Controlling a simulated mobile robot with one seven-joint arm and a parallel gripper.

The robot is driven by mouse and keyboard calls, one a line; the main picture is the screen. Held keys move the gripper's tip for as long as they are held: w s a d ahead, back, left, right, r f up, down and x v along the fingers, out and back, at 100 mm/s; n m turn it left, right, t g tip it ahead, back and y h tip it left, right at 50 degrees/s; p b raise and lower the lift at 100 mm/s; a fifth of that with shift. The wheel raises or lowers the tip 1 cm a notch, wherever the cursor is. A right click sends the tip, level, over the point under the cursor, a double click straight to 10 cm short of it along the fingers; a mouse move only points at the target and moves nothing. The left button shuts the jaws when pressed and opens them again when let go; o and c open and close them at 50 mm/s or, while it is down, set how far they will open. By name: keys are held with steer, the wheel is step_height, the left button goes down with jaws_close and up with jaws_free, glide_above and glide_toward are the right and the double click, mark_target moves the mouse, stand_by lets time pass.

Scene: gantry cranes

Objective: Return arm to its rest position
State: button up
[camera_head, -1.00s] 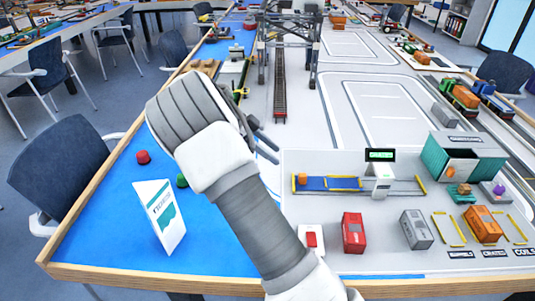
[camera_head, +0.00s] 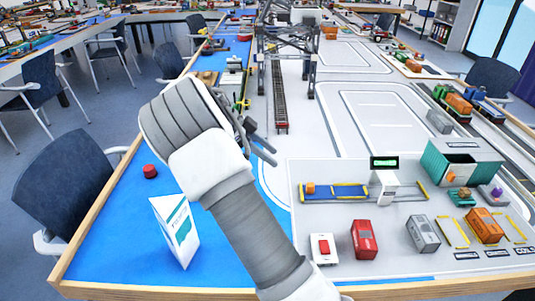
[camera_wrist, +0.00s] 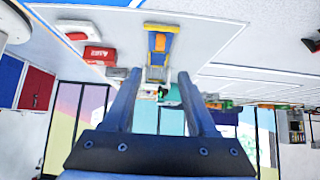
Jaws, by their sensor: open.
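My gripper (camera_head: 262,142) is at the end of my white and grey arm, which reaches over the left part of the table in the head view. Its dark fingers point to the right, above the table and apart from the objects on it. In the wrist view, which is upside down, my gripper (camera_wrist: 158,85) has its two fingers spread apart with nothing held between them. The folded white card (camera_head: 176,230) stands on the blue surface to the left of my arm.
The grey board holds a red container (camera_head: 364,240), a grey container (camera_head: 422,234), a teal container (camera_head: 450,165) and a small conveyor (camera_head: 335,191). A gantry crane (camera_head: 312,75) stands over the rails behind. Chairs (camera_head: 68,180) stand left of the wooden rim.

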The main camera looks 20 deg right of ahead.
steer(key=shift+r, duration=0.1)
steer(key=s+r+n+t+y+p, duration=0.3)
steer(key=s+r+n+y+p, duration=0.55)
steer(key=s+r, duration=0.75)
steer(key=s+a+r+n+t+p, duration=0.1)
steer(key=s+a+r+n+t, duration=0.1)
steer(key=s+r+n, duration=0.2)
steer(key=s+a+r+n+t+p, duration=0.1)
steer(key=s+a+r+n+t, duration=0.2)
steer(key=s+n, duration=0.5)
steer(key=shift+s+a+r+n+p, duration=0.3)
steer(key=shift+s+r+n, duration=0.05)
steer(key=shift+s, duration=0.95)
steer(key=shift+d, duration=0.1)
